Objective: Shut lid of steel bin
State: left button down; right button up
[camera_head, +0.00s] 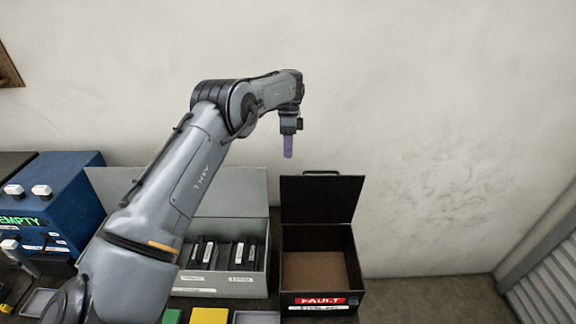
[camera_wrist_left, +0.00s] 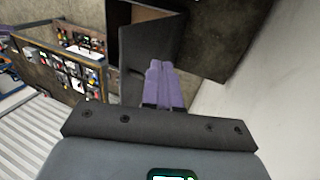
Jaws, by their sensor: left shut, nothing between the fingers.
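A dark steel bin (camera_head: 320,299) with a red FAULT label stands at right of centre in the head view, with a bare brown floor inside. Its dark lid (camera_head: 322,200) is raised and stands up at the back edge, with a handle on top. My left gripper (camera_head: 288,150) has purple fingers, shut and empty, pointing down just above the lid's upper left corner. In the left wrist view, the shut fingers (camera_wrist_left: 161,70) overlap the dark lid (camera_wrist_left: 144,45), and part of the bin's brown inside (camera_wrist_left: 150,14) shows beyond. I cannot tell whether they touch. My right gripper is not in view.
A grey case (camera_head: 258,284) with its lid up holds several dark packs, left of the bin. A blue box (camera_head: 75,190) reading EMPTY stands farther left. Yellow (camera_head: 209,316) and green pads lie in front.

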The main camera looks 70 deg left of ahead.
aim_at(288, 183)
pick_arm(q)
jog(key=shift+s+d+f+p, duration=0.4)
jog(key=shift+d+f, duration=0.15)
jog(key=shift+d, duration=0.2)
jog(key=shift+s+d+f+p, duration=0.25)
jog(key=shift+d+f+p, duration=0.2)
jog(key=shift+d, duration=0.3)
jog(key=shift+s+d+f+p, duration=0.35)
jog(key=shift+d+f, duration=0.25)
jog(key=shift+d, duration=0.15)
